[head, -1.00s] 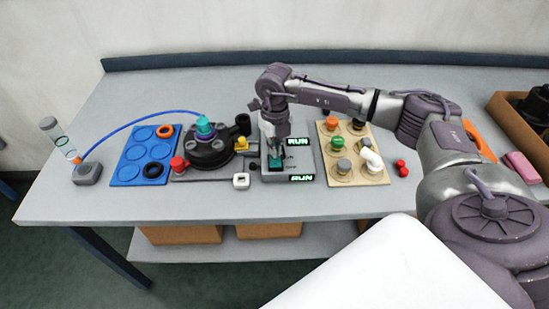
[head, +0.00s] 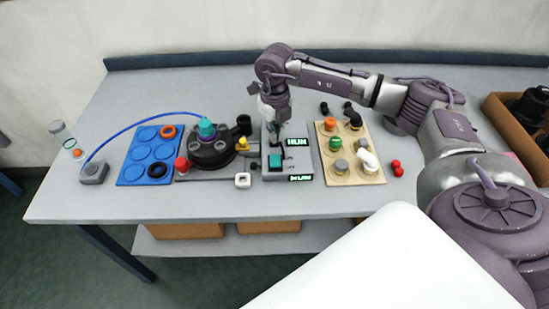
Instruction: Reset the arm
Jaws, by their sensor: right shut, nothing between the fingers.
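My right arm reaches in from the right over the table. My right gripper (head: 276,132) points down above the back of the grey control box (head: 288,178), its fingers shut and empty. My left gripper is not in view.
A blue tray (head: 131,174) with rings lies further left. A tan board (head: 348,178) with coloured fittings lies right. An open box (head: 494,105) stands at the far right. The back left table is clear.

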